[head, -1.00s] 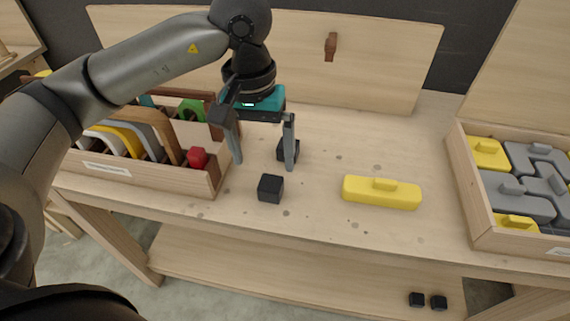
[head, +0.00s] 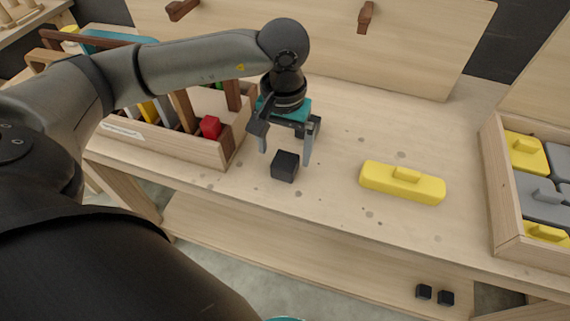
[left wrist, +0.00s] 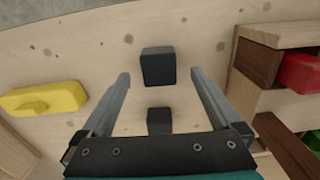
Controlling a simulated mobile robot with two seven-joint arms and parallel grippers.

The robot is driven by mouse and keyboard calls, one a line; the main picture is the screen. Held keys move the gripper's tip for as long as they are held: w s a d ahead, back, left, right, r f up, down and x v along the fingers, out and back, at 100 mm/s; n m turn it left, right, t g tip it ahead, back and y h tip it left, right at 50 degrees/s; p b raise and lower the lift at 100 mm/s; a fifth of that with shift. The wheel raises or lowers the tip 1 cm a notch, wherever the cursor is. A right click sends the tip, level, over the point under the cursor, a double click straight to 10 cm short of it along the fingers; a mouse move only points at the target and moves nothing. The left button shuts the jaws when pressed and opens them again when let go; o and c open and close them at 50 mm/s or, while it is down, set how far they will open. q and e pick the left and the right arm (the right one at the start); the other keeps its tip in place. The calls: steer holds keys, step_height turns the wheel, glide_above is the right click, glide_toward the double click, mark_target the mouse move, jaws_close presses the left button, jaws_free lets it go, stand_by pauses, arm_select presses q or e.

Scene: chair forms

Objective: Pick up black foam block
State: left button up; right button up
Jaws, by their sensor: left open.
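A black foam block (head: 285,166) sits on the tabletop near the front edge; the left wrist view shows it too (left wrist: 158,66). My left gripper (head: 285,155) is open and empty, pointing down just behind and above this block. In the left wrist view its fingertips (left wrist: 161,76) lie to either side of the block, with gaps. A second black block (left wrist: 159,121) shows closer to the gripper base in that view; the gripper hides it in the head view. My right gripper is not in view.
A wooden crate of coloured forms (head: 190,147), with a red piece (head: 210,127), stands left of the gripper. A yellow bar (head: 402,184) lies to the right. A tray of yellow and grey forms (head: 508,200) is far right. Two black blocks (head: 434,295) rest on the lower shelf.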

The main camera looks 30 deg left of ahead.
mark_target(285, 160)
arm_select(q)
step_height(285, 160, down, 5)
steer(key=shift+w, duration=0.1)
steer(key=c, duration=1.4)
steer(key=shift+r, duration=0.1)
